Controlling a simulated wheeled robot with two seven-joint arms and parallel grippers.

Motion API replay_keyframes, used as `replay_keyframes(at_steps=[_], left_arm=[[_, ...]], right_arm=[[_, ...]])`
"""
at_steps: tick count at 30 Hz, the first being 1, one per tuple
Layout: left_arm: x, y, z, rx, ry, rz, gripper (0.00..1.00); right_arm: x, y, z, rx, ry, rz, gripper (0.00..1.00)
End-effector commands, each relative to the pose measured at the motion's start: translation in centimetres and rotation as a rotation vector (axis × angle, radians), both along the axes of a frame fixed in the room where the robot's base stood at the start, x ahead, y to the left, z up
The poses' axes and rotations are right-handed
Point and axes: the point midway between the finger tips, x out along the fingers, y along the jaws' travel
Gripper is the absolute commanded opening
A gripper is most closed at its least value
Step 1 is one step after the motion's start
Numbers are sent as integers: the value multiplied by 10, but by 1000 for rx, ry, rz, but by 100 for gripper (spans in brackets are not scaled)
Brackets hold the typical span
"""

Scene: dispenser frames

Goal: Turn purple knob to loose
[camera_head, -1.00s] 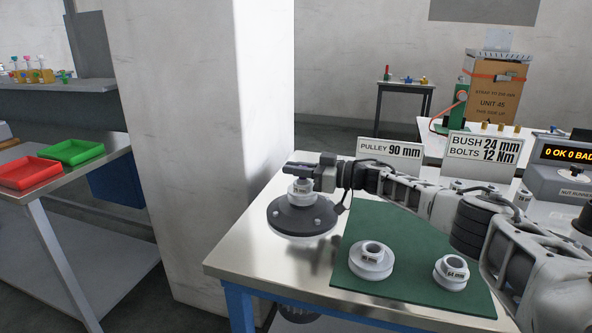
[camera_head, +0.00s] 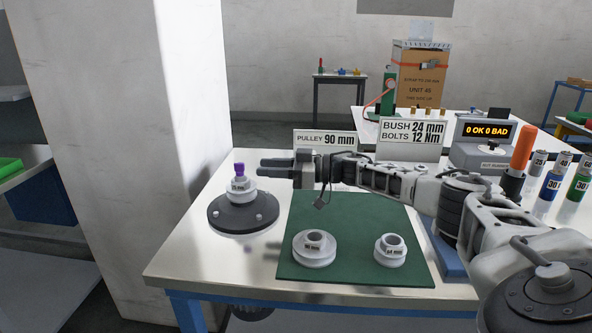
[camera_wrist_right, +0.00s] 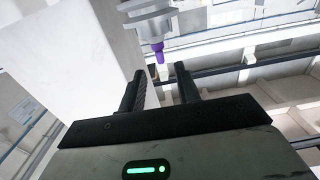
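The purple knob (camera_head: 239,169) stands upright on top of a white stepped hub on a dark round base (camera_head: 243,216) with bolts, at the left of the bench. It also shows in the right wrist view (camera_wrist_right: 158,52), just beyond the fingers. My right gripper (camera_head: 266,168) is level with the knob and a little to its right, apart from it. In the right wrist view its two fingers (camera_wrist_right: 160,74) are spread with nothing between them. My left gripper is not in view.
A green mat (camera_head: 350,265) on the metal bench (camera_head: 190,245) holds two white pulleys, one larger (camera_head: 314,250) and one smaller (camera_head: 390,251). Label signs (camera_head: 412,140) and a nut runner display (camera_head: 486,143) stand behind. A white pillar (camera_head: 120,130) rises left of the bench.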

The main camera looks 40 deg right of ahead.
Motion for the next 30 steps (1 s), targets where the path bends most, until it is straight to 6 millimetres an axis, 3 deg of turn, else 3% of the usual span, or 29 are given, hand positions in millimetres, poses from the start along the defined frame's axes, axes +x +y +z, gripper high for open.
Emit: replay_keyframes(at_steps=[3, 10, 30], left_arm=[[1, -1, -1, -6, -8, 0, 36], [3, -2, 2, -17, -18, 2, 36], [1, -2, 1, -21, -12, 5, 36]], right_arm=[[-21, -19, -3, -2, 4, -2, 33], [-45, -40, -2, -1, 2, -1, 33], [-50, -44, 0, 0, 0, 0, 33]])
